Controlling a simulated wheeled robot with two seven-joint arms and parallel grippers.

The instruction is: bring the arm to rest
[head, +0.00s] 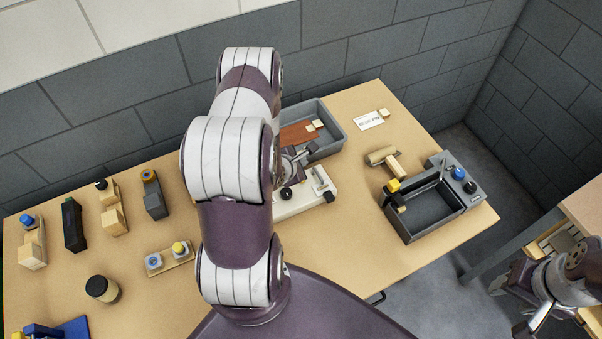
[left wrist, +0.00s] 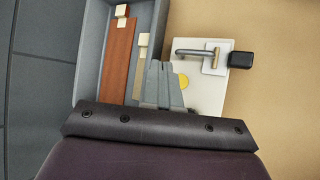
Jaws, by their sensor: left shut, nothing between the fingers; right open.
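My left arm reaches up over the middle of the table in the head view. Its gripper (head: 301,156) is partly hidden behind the arm, close to the grey tray and the white device (head: 322,186). In the left wrist view the left gripper (left wrist: 165,68) has its fingers together with nothing between them. They lie across the view of the tray's edge and the white device (left wrist: 210,88), which has a metal handle and a yellow dot. My right gripper (head: 526,326) is at the lower right of the head view, open, beside the table.
The grey tray (head: 335,134) holds a brown strip (head: 296,134) and pale blocks. A dark frame box (head: 410,231) with a blue knob stands right, near a roller (head: 382,155). Several small fixtures and a dark-lidded jar (head: 102,289) stand left. Bare tabletop lies at front centre-right.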

